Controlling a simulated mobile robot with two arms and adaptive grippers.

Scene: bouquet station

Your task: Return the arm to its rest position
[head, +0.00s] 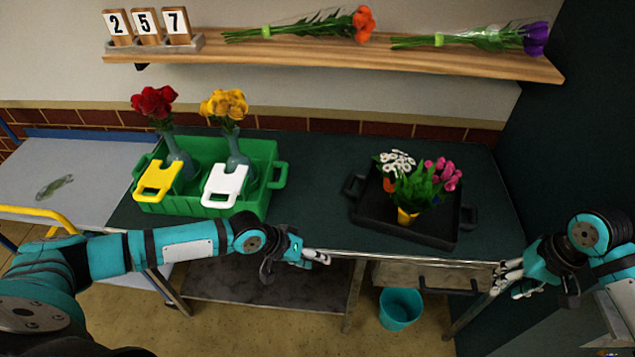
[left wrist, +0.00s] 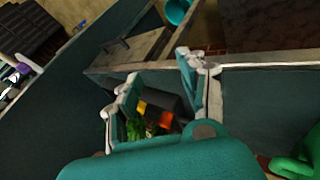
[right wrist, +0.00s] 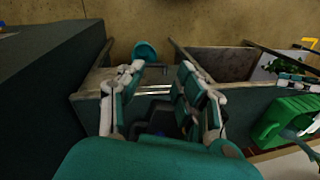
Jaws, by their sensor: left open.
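My left gripper (head: 312,257) is in front of the table's front edge in the head view, between the green crate and the black tray. Its fingers are spread and empty in the left wrist view (left wrist: 158,92). My right gripper (head: 512,280) is off the table's front right corner, close to the dark wall. Its fingers are spread with nothing between them in the right wrist view (right wrist: 158,95). Neither gripper touches an object.
The green crate (head: 205,209) holds vases with red flowers (head: 154,101) and yellow flowers (head: 224,104). A teal bin (head: 400,309) stands on the floor. The dark tabletop (head: 308,190) between crate and tray is clear.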

